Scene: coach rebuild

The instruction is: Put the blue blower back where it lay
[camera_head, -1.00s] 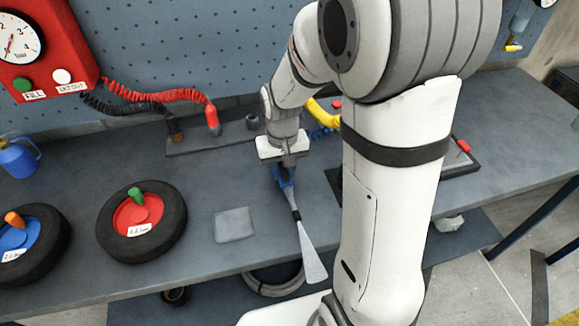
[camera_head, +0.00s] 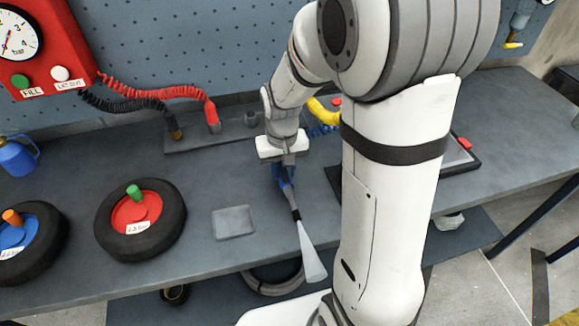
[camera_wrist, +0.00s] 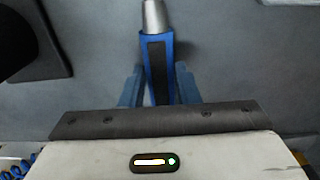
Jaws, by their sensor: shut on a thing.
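The blue blower (camera_head: 287,190) is a blue handle with a dark grip strip, a dark collar and a pale, widening nozzle. In the head view it hangs below my gripper (camera_head: 283,172), its nozzle pointing toward the bench's front edge. In the wrist view the blower's handle (camera_wrist: 157,60) lies between the two blue fingers of my gripper (camera_wrist: 158,88), which is shut on it. I cannot tell whether the blower touches the bench top. The bench right of the gripper is partly hidden by my arm.
A grey square pad (camera_head: 233,222) lies left of the blower. A wheel with a red hub (camera_head: 137,214) and one with a blue hub (camera_head: 18,238) lie further left. A rail (camera_head: 200,137) with red and black coiled hoses stands behind. A dark tray (camera_head: 462,160) is at right.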

